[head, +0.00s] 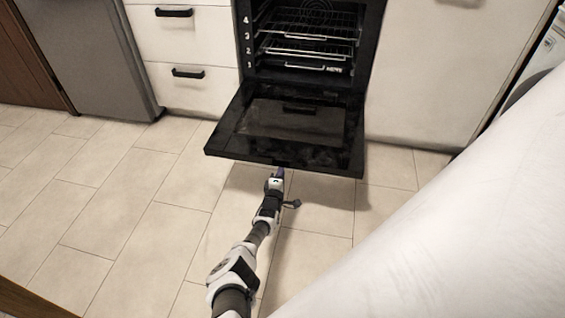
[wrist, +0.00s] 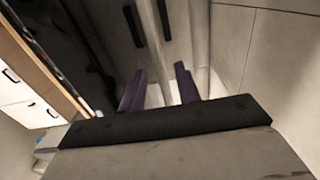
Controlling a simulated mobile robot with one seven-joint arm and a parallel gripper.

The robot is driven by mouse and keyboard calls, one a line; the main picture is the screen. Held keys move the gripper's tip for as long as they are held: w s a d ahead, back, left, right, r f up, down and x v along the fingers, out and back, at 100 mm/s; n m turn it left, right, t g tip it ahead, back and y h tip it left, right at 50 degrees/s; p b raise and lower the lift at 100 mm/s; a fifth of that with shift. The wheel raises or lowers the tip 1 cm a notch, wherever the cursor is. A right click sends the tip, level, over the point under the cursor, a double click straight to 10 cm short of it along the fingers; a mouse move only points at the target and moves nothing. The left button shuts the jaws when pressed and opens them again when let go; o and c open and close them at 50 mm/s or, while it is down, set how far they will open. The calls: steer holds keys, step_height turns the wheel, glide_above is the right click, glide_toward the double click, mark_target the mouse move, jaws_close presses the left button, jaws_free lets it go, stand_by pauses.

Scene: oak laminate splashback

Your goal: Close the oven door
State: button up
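The oven door (head: 290,127) is dark with a glass panel and hangs open, folded down in front of the oven (head: 310,45). The oven cavity with its wire racks is exposed. My gripper (head: 279,172) is at the door's front edge, low and partly hidden under it; I cannot tell whether it touches. In the wrist view my gripper (wrist: 160,75) shows two dark purple fingers set apart, with nothing clearly held between them. A dark glossy surface, seemingly the door (wrist: 95,35), fills the upper left of that view.
White drawers (head: 190,55) with black handles stand left of the oven, and a grey appliance (head: 85,60) is farther left. A white cabinet panel (head: 430,65) is to the right. The tiled floor (head: 130,200) is clear in front. A large pale surface blocks the lower right.

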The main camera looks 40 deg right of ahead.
steer(key=shift+b+x, duration=0.85)
steer(key=shift+x, duration=0.4)
steer(key=shift+c, duration=0.2)
jaws_close()
